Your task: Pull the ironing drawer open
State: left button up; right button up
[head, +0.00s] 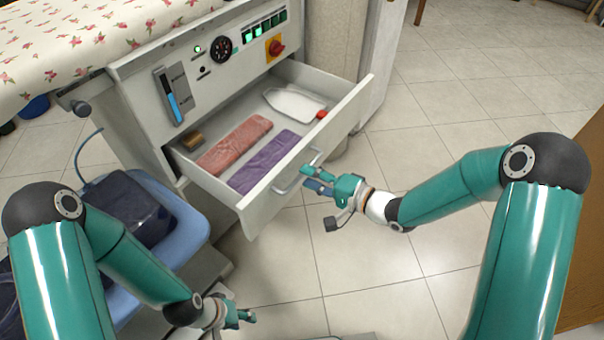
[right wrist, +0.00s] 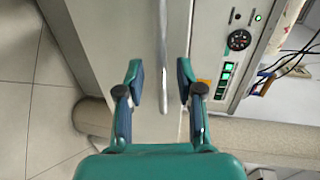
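The ironing drawer (head: 268,204) is pulled out from the white ironing unit, and its inside shows in the head view. Its bar handle (head: 293,180) is on the front panel. My right gripper (head: 316,180) is at the handle's right end. In the right wrist view its fingers (right wrist: 160,82) are apart, with the handle (right wrist: 163,50) between them and a visible gap on each side. Contact with the handle cannot be made out. My left gripper (head: 246,317) is low at the bottom of the head view, away from the drawer; its finger opening is unclear.
The drawer holds a red folded cloth (head: 234,143), a purple folded cloth (head: 264,160) and a white iron-shaped item (head: 293,103). A control panel (head: 221,55) is above it. Tiled floor (head: 430,265) is clear to the right.

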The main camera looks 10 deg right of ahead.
jog(key=v, duration=0.9)
jog(key=shift+a+f, duration=0.1)
jog(key=shift+a, duration=0.1)
jog(key=s+a+f+m+g+h, duration=0.1)
jog(key=s+a+f, duration=0.15)
jog(key=f, duration=0.35)
jog(key=s+a+f+m+g+h, duration=0.1)
jog(key=a+f+g+h, duration=0.1)
jog(key=a+f, duration=0.35)
jog(key=s+d+f+n+g+h, duration=0.2)
jog(key=s+d+f+n+g, duration=0.15)
jog(key=s+f, duration=0.35)
jog(key=s+d+f+n+g+h, duration=0.2)
jog(key=s+f+n+g+h, duration=0.15)
jog(key=s+f, duration=0.35)
notch_tip(320, 180, up, 32)
jog(key=s+n+p, duration=0.1)
jog(key=p, duration=3)
jog(key=shift+d+r+y, duration=0.2)
jog(key=shift+y, duration=0.25)
